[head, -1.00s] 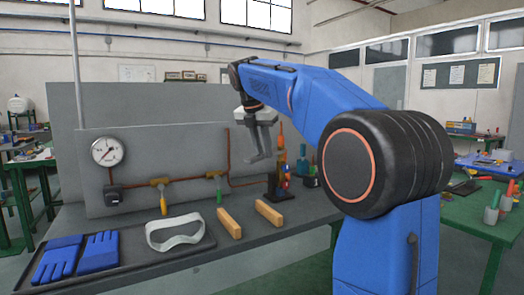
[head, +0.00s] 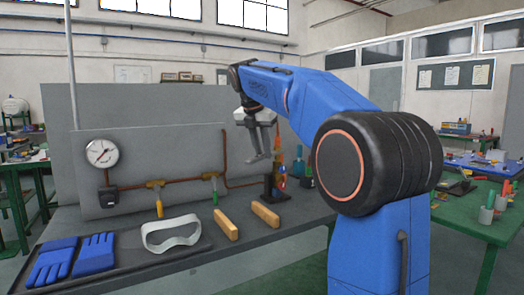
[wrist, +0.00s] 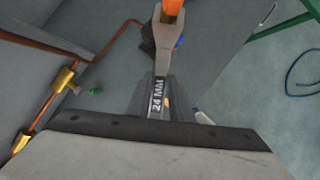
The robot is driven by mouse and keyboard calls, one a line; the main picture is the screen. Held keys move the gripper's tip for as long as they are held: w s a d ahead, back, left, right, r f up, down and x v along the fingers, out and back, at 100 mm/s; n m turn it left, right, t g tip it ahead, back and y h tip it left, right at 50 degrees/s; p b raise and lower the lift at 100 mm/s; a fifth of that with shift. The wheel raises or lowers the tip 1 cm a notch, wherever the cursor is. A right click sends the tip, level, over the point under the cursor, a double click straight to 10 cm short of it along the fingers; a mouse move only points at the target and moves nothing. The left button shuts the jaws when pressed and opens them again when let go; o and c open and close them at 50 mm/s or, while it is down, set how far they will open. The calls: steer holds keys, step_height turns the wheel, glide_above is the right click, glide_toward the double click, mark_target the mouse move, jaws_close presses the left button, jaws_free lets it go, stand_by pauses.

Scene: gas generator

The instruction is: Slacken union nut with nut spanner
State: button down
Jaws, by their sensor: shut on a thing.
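My gripper (head: 257,153) hangs above the bench near the right end of the pipework. In the wrist view the nut spanner (wrist: 157,85), marked "24 MM", reaches away from my gripper, which is shut on it. The spanner's open-ended head lies at the top, against an orange part (wrist: 172,6); I cannot tell whether it touches that part or only overlaps it in the picture. I cannot make out the spanner clearly in the head view. No union nut can be told apart with certainty; brass fittings (wrist: 62,80) sit on the copper pipe at the left of the wrist view.
A gauge (head: 102,153) and a copper pipe (head: 183,182) with yellow- and green-handled valves are on a grey panel. Blue gloves (head: 94,254), goggles (head: 171,234) and two wooden blocks (head: 226,224) lie on the bench front. A dark stand (head: 274,186) is below my gripper.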

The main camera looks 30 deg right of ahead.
steer(key=shift+s+d+n, duration=0.25)
steer(key=shift+s+n, duration=0.1)
steer(key=shift+n, duration=0.05)
steer(key=shift+s, duration=0.1)
steer(key=shift+s+d+n+t, duration=0.3)
steer(key=shift+n, duration=0.2)
steer(key=shift+s+d+n+y, duration=0.35)
steer(key=shift+s+n+y, duration=0.05)
steer(key=shift+n, duration=0.1)
steer(key=shift+s+d+n+t+y, duration=0.25)
steer(key=shift+s+d+n, duration=0.2)
steer(key=shift+d+n, duration=0.25)
steer(key=shift+s+d+n+t+y, duration=0.15)
steer(key=shift+s+d+n+t, duration=0.1)
steer(key=shift+s+d+n, duration=0.4)
steer(key=shift+w+a, duration=0.1)
steer(key=shift+a, duration=0.1)
steer(key=shift+m, duration=0.25)
steer(key=shift+s+a, duration=0.4)
steer(key=shift+s, duration=0.35)
steer(key=shift+s+a, duration=0.4)
steer(key=shift+s, duration=0.4)
steer(key=shift+s+a, duration=0.4)
steer(key=shift+s, duration=0.35)
